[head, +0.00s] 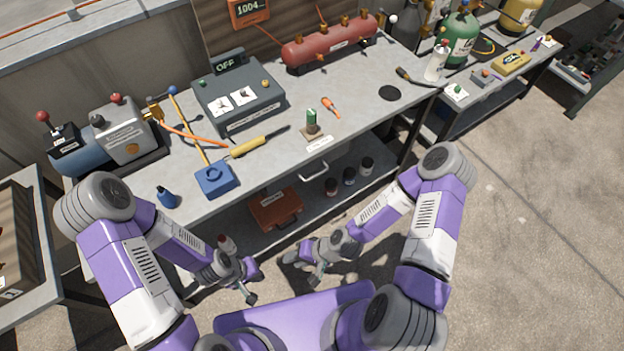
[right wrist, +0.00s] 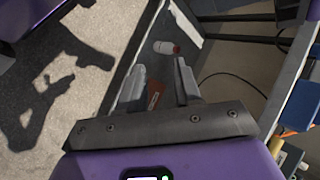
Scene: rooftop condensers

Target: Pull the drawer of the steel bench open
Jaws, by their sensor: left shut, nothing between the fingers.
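The steel bench (head: 345,95) stands in front of me in the head view. A pale bar handle (head: 314,172) shows just below its front edge, near the middle; the drawer front behind it is mostly hidden by the top. No pulled-out drawer is visible. My left gripper (head: 250,294) is shut and empty, low in front of the bench. My right gripper (head: 303,269) is open and empty, to its right and apart from the handle. In the right wrist view its two fingers (right wrist: 160,85) are spread with nothing held between them.
An orange-red toolbox (head: 277,209) and several dark jars (head: 349,176) stand on the lower shelf. The benchtop holds a blue block (head: 215,179), a yellow-handled tool (head: 248,147) and a grey control box (head: 238,98). Open concrete floor lies to the right.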

